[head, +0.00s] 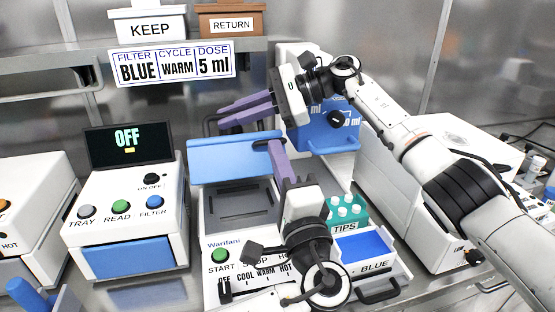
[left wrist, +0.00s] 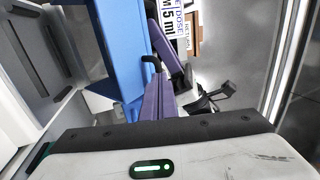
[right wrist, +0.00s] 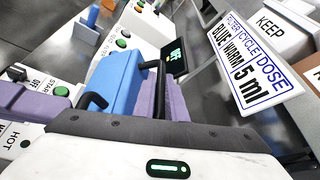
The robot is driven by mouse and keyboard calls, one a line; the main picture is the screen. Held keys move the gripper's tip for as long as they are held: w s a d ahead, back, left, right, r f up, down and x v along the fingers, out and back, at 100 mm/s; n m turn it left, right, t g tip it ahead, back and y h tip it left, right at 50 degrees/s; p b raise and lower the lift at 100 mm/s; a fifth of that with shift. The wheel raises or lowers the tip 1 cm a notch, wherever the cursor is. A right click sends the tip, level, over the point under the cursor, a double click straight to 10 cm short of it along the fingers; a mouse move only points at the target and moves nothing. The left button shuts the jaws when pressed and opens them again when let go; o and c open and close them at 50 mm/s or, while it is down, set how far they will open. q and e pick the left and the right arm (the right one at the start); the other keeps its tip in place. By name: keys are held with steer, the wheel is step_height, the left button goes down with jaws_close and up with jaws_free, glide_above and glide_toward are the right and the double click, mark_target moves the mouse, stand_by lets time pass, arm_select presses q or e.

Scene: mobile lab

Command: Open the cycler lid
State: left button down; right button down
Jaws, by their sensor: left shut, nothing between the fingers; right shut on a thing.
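The cycler (head: 215,240) is the white machine with the green START button and COOL/WARM/HOT scale. Its blue lid (head: 232,154) is raised and tilted up above the grey inner plate (head: 240,205). My right gripper (head: 222,116) is behind the lid's top edge, shut on the lid's black handle (right wrist: 160,75). Part of the handle shows at the lid's left in the head view (head: 208,124). My left gripper (head: 274,146) is shut and empty at the lid's right end. The left wrist view shows its fingers (left wrist: 156,98) close beside the lid (left wrist: 118,45); contact is unclear.
A white console (head: 125,215) with an OFF screen stands left. A teal TIPS box (head: 345,212) and a blue tray marked BLUE (head: 365,246) stand right. Another blue-fronted machine (head: 325,135) is behind my right gripper. A shelf (head: 60,58) with KEEP and RETURN boxes is above.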

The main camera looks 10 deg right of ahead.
steer(key=shift+s+a+f, duration=0.15)
steer(key=shift+s+f, duration=0.05)
steer(key=shift+s, duration=0.05)
steer(key=shift+g, duration=0.3)
steer(key=c, duration=1.8)
jaws_free()
